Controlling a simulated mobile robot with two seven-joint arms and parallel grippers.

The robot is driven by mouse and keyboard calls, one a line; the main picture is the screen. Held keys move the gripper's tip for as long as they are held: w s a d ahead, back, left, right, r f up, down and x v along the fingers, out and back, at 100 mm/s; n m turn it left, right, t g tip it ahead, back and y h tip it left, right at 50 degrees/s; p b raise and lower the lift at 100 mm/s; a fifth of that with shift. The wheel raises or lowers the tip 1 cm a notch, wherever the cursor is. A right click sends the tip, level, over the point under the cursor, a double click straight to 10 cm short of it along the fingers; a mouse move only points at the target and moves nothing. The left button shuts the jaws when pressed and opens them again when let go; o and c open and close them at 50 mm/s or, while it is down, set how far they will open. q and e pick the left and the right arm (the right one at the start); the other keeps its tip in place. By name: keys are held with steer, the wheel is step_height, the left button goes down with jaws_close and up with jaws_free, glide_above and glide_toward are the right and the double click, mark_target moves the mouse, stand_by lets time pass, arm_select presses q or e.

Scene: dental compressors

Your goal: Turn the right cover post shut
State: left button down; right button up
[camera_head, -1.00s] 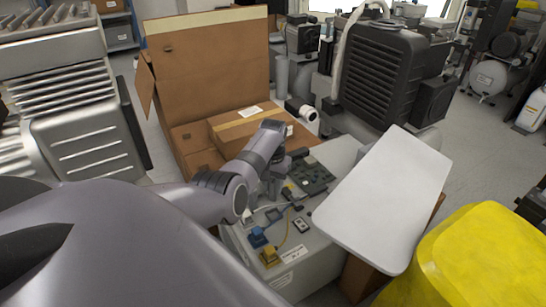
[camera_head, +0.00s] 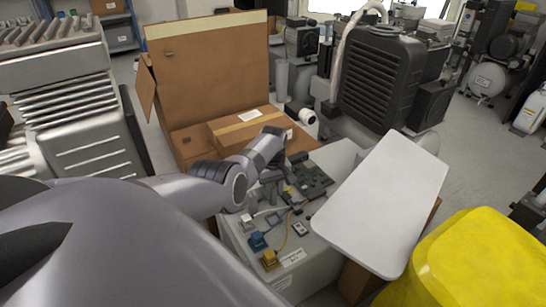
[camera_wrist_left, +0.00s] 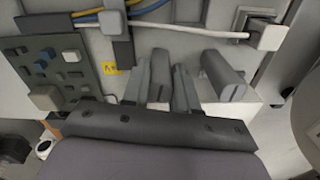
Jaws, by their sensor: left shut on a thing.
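My left gripper (camera_wrist_left: 161,90) is shut on a grey post, the right cover post (camera_wrist_left: 160,72), with one finger on each side of it in the left wrist view. A second grey post (camera_wrist_left: 222,75) stands apart from the fingers, to the right in that view. In the head view my left gripper (camera_head: 270,190) reaches down onto the light grey unit (camera_head: 310,262). The held post is mostly hidden there behind the hand. My right gripper is not in view.
A green circuit board (camera_head: 313,180) lies close beside the gripper. Blue (camera_head: 257,241) and yellow (camera_head: 269,260) connectors with cables sit in front. A white panel (camera_head: 385,205) overhangs the unit's right side. An open cardboard box (camera_head: 210,75) stands behind; a yellow object (camera_head: 480,260) is at front right.

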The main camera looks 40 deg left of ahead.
arm_select(q)
steer(key=shift+n, duration=0.8)
steer(key=c, duration=1.2)
jaws_free()
